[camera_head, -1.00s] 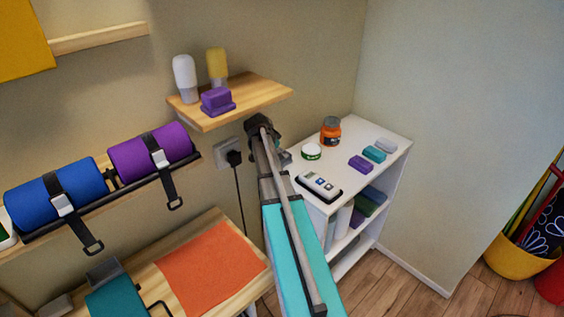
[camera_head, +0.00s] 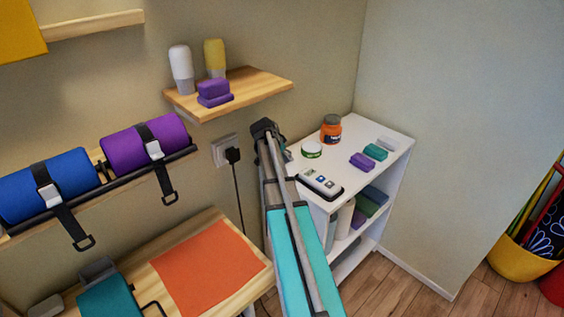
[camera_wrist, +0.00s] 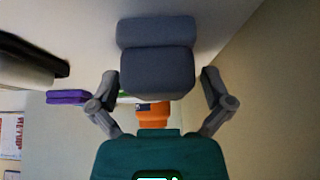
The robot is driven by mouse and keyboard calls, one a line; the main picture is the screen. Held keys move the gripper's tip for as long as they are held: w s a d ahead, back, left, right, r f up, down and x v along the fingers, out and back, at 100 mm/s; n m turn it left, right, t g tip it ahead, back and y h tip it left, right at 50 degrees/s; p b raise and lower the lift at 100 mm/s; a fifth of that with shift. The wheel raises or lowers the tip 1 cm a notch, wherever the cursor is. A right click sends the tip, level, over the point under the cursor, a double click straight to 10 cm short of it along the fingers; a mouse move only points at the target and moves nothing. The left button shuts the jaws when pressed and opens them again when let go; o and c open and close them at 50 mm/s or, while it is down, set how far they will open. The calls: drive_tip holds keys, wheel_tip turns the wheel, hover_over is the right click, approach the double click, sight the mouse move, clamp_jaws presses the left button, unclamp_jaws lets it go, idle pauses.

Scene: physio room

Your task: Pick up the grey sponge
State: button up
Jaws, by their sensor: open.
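In the wrist view a dark grey, rounded block (camera_wrist: 158,73), which looks like the grey sponge, sits between and ahead of the fingers of my gripper (camera_wrist: 160,82). A second grey rounded part (camera_wrist: 156,32) shows right behind it. My fingers are spread, one on each side, with visible gaps to the block. In the head view my gripper (camera_head: 264,129) is below the wooden wall shelf, left of the white shelf unit. The grey block is not identifiable beside my gripper there.
The white shelf unit (camera_head: 395,160) bears an orange jar (camera_head: 331,130), a white tub, a device, and purple and teal blocks. The wooden shelf (camera_head: 245,91) holds two bottles and purple blocks (camera_head: 214,93). Rolled mats (camera_head: 140,148) hang on the left. A plug and cable are close by.

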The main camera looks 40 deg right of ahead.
drive_tip(key=shift+d+f, duration=0.1)
idle(0.6)
drive_tip(key=c, duration=1.1)
